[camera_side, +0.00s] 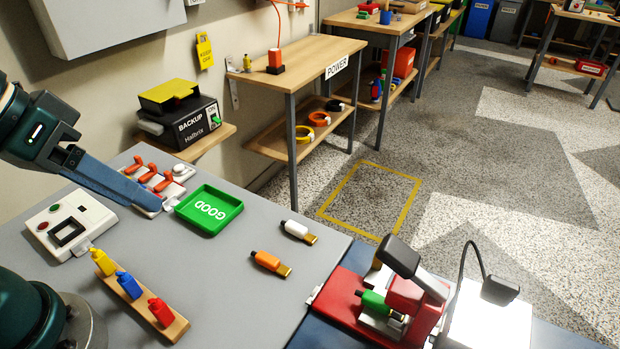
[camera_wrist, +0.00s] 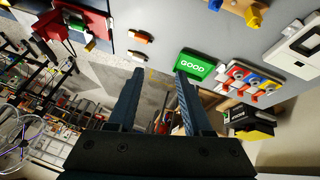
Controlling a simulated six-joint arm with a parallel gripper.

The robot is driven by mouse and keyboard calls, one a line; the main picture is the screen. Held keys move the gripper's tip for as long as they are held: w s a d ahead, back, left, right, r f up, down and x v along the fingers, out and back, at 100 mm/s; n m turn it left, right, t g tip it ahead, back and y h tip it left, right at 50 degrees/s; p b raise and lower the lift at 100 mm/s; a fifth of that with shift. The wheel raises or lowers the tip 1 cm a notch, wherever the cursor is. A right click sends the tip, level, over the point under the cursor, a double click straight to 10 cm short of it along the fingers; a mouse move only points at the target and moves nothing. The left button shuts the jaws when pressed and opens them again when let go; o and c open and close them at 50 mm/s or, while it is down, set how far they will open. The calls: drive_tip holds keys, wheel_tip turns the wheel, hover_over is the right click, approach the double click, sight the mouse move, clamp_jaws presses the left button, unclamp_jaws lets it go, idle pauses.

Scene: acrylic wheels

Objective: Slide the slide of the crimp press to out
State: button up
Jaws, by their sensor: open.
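The crimp press (camera_side: 407,297) is red with a dark lever and stands at the lower right of the side view. A green-handled part (camera_side: 374,302), seemingly its slide, sits on the press's left side. In the wrist view the press (camera_wrist: 50,27) is at the upper left, small, with green (camera_wrist: 75,22) beside it. My gripper (camera_side: 150,203) is at the left of the side view, over the grey bench and far from the press. In the wrist view my gripper (camera_wrist: 160,72) has its two fingers apart with nothing between them.
A green GOOD tray (camera_side: 209,210) and a panel with orange levers (camera_side: 155,178) lie close to my gripper. White (camera_side: 298,231) and orange (camera_side: 270,263) connectors lie between tray and press. A lamp (camera_side: 499,289) stands right of the press.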

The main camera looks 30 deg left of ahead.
drive_tip(key=w+d+r+n+g+h, duration=0.2)
drive_tip(key=w+d+n+g+h, duration=0.3)
drive_tip(key=w+d+n+h, duration=0.7)
drive_tip(key=w+d+f+n, duration=0.1)
drive_tip(key=w+f, duration=0.1)
drive_tip(key=f, duration=0.2)
drive_tip(key=w+d+f+n, duration=0.1)
drive_tip(key=w+d+f, duration=0.1)
drive_tip(key=f, duration=0.3)
drive_tip(key=w+d+f+n, duration=0.1)
drive_tip(key=w+f, duration=0.2)
drive_tip(key=f, duration=0.2)
drive_tip(key=shift+d+f+n+g, duration=0.25)
drive_tip(key=shift+d+n+g, duration=0.05)
drive_tip(key=shift+d+n, duration=0.1)
drive_tip(key=shift+s+d+f, duration=0.1)
drive_tip(key=shift+d+f, duration=0.15)
drive_tip(key=shift+x, duration=2.2)
clamp_jaws()
